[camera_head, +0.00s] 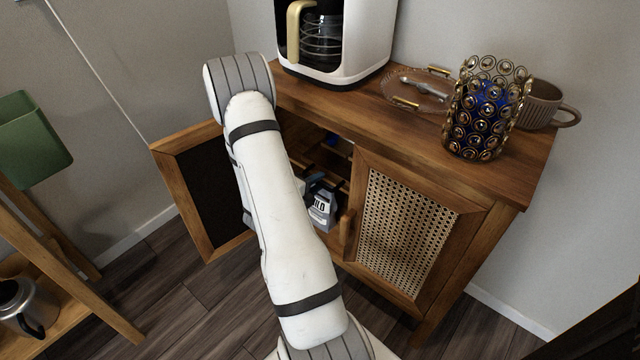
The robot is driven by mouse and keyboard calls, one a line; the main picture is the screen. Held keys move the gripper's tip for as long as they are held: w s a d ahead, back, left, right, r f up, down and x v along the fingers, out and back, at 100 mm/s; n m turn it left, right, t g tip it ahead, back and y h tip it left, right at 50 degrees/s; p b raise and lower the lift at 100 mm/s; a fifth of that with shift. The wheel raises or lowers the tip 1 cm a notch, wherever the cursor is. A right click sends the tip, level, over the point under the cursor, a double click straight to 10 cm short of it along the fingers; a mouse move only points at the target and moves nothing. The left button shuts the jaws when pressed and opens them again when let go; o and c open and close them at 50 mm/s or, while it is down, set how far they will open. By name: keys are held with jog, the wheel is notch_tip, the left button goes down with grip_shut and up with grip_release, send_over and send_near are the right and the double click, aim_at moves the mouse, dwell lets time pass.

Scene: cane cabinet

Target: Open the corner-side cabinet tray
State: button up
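The wooden cabinet (508,184) stands against the wall. Its left door (168,172) is swung open to the left, with its dark inner face showing. Its right door has a cane panel (405,235) and a wooden handle (346,232) on its left edge; it looks shut or nearly so.
On the cabinet top are a white coffee maker (365,45), a glass tray with gold handles (425,100), a gold beaded holder (485,120) and a ribbed mug (543,105). A wooden rack (100,305) with a green pot (33,140) and a kettle (28,305) stands left.

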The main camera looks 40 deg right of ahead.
jog(key=shift+d, duration=0.35)
jog(key=shift+c, duration=0.6)
grip_shut()
